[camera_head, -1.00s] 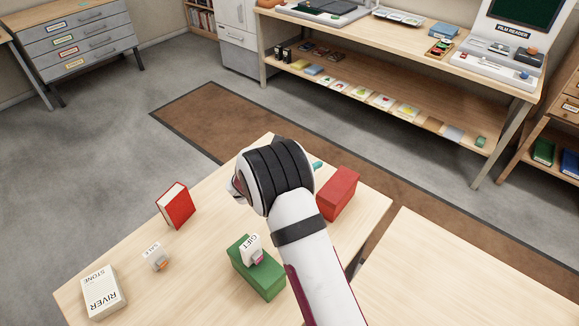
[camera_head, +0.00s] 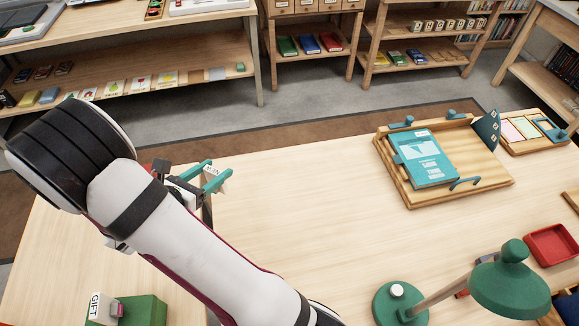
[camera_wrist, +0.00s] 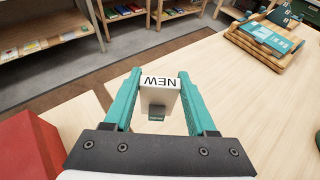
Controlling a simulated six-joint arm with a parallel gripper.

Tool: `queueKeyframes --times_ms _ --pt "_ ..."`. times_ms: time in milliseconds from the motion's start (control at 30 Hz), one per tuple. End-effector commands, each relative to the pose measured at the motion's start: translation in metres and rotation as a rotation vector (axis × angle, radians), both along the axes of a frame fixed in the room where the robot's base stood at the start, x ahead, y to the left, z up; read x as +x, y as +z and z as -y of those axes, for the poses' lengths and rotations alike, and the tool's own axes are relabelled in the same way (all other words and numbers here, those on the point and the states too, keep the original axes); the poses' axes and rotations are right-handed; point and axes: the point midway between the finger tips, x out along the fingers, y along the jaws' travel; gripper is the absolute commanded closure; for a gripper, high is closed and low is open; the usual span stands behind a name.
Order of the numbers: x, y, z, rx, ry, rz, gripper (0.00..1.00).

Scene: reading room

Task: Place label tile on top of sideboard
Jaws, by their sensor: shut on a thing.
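My gripper (camera_head: 217,170) has teal fingers and is shut on a white label tile (camera_head: 213,171). In the wrist view the tile (camera_wrist: 160,97) sits between the fingers of my gripper (camera_wrist: 160,76), reads NEW upside down and has a grey-green block on its near face. The tile is held above the pale wooden table. I cannot tell for certain which furniture is the sideboard; across the aisle stand a long wooden bench (camera_head: 190,48) and a small drawer unit (camera_head: 312,6), whose tops are partly cut off in the head view.
A green block (camera_head: 148,310) with a GIFT tile (camera_head: 98,308) is at the lower left. A wooden tray (camera_head: 475,190) with a teal book (camera_head: 425,160) stands at right, near a green lamp (camera_head: 510,280). A red block (camera_wrist: 30,150) is beside my gripper. The table's middle is clear.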

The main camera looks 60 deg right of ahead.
Motion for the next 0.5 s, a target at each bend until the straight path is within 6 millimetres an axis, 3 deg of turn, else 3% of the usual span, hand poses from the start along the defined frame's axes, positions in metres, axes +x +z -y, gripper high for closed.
queueKeyframes --times_ms 33,100,233,367,500 --pt "-0.031 0.002 0.011 0.0 -0.092 -0.001 0.99" --pt "-0.073 0.005 0.021 0.0 -0.217 -0.001 0.99" --pt "-0.131 0.011 0.029 0.0 -0.387 0.0 0.99" --pt "-0.162 0.016 0.029 0.001 -0.476 0.001 0.99" --pt "-0.169 0.017 0.029 0.001 -0.497 0.0 0.99"
